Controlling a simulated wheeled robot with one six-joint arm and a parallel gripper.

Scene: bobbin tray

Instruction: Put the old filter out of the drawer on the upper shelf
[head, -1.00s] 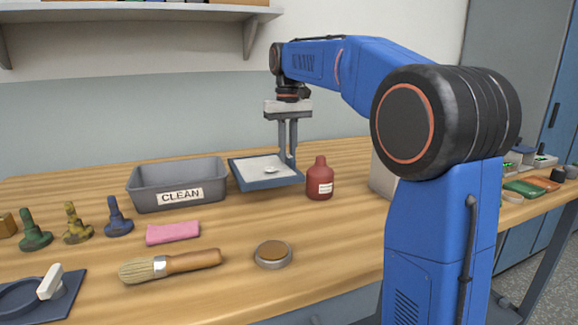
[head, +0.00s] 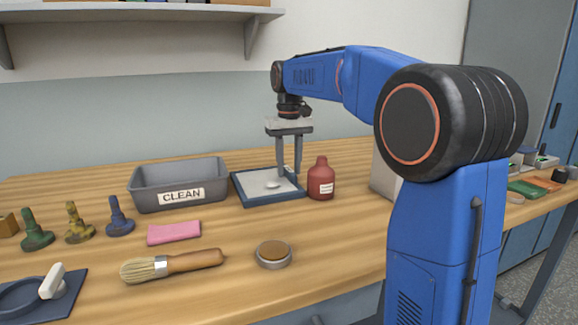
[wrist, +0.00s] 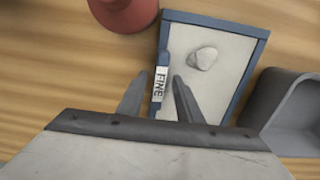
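My gripper (head: 289,172) is open at the right rim of a blue tray (head: 240,201) with a pale inner floor. The tray rests on the workbench and holds a pale lump (head: 273,184). In the wrist view, the spread fingers (wrist: 159,79) straddle the tray's rim (wrist: 161,50), beside its label "FINE" (wrist: 160,85); the lump (wrist: 203,58) lies inside. The upper shelf (head: 150,12) crosses the top left of the head view. I cannot identify an old filter, and no drawer interior shows.
A grey "CLEAN" bin (head: 150,197) stands left of the tray, and a red bottle (head: 321,180) close at its right. A pink cloth (head: 174,232), a brush (head: 190,262) and a round brown-topped tin (head: 273,254) lie in front. Several coloured fittings (head: 78,224) stand left.

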